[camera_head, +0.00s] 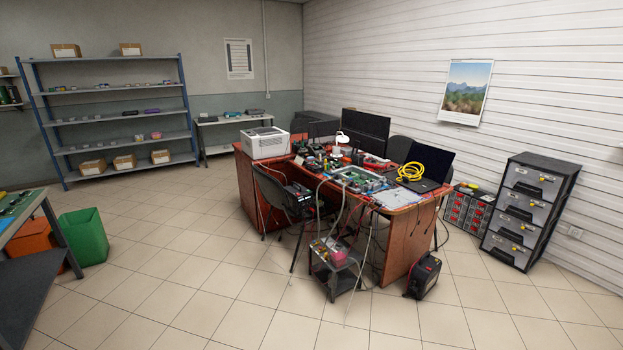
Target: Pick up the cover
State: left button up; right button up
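I cannot tell for sure which thing is the cover. A flat light-grey panel (398,198) lies on the front right part of the wooden desk (408,245), and it may be the cover. Beside it, to the left, is an open device with a green board (357,179). Coolant hoses (340,215) hang from near this device over the desk's front edge. Neither of my grippers is in view.
A chair (277,196) and a small low cart (334,279) stand at the desk's front. A black box (423,276) is on the floor at right. A green bin (84,237) stands at left beside a workbench (38,280). The tiled floor between is clear.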

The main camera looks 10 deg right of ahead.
aim_at(391, 202)
jog(key=i+j+z, duration=0.15)
jog(key=i+z, duration=0.25)
jog(key=i, duration=0.5)
jog(key=i+j+z, duration=0.1)
jog(key=i+z, duration=0.3)
jog(key=i+j+z, duration=0.2)
jog(key=i+z, duration=0.25)
jog(key=i+j+z, duration=0.9)
jog(key=j, duration=0.25)
jog(key=i+j+z, duration=0.15)
jog(key=j, duration=0.15)
jog(key=k, duration=0.05)
